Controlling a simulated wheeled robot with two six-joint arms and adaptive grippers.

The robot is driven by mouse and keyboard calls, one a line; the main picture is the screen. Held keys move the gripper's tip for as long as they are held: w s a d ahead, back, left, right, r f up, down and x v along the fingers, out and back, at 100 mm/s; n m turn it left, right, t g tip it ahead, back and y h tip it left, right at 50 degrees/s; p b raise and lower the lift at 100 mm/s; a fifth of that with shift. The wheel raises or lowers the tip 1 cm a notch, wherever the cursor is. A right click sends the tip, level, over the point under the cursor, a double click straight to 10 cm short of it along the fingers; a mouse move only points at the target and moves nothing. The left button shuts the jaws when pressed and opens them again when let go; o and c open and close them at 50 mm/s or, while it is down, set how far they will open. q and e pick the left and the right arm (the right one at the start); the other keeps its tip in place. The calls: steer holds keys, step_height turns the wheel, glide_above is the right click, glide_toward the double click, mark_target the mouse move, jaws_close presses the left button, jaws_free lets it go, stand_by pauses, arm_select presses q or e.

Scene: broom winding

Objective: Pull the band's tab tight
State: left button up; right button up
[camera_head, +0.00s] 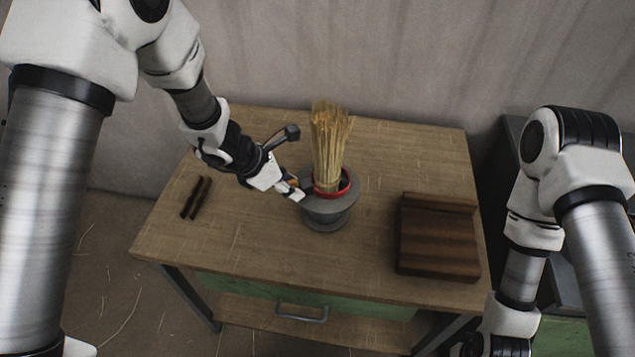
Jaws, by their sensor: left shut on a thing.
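A bundle of pale straw bristles (330,145) stands upright in a grey round stand (328,215) near the middle of the wooden table. A red band (345,188) goes around the foot of the bundle. My left gripper (296,193) is at the left side of the band, low beside the bristles. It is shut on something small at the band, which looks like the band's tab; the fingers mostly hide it. My right arm hangs at the right of the picture, and its gripper (488,346) is cut off by the lower edge, so its fingers do not show.
A dark brown wooden block (438,240) with a raised back edge lies on the right of the table (400,150). Two thin dark sticks (196,197) lie at the left. A green drawer with a handle (302,314) is under the front edge. A dark cabinet stands at the right.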

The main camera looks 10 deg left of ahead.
arm_select(q)
steer(key=shift+s+a, duration=0.15)
steer(key=shift+a, duration=0.05)
steer(key=shift+s+a, duration=0.15)
steer(key=shift+a, duration=0.2)
steer(key=shift+f, duration=0.1)
steer(key=shift+s+a+b, duration=0.1)
steer(key=shift+b, duration=0.2)
steer(key=shift+s+a, duration=0.4)
steer(key=shift+a, duration=0.4)
jaws_close()
steer(key=shift+a, duration=0.1)
steer(key=shift+s+a, duration=0.1)
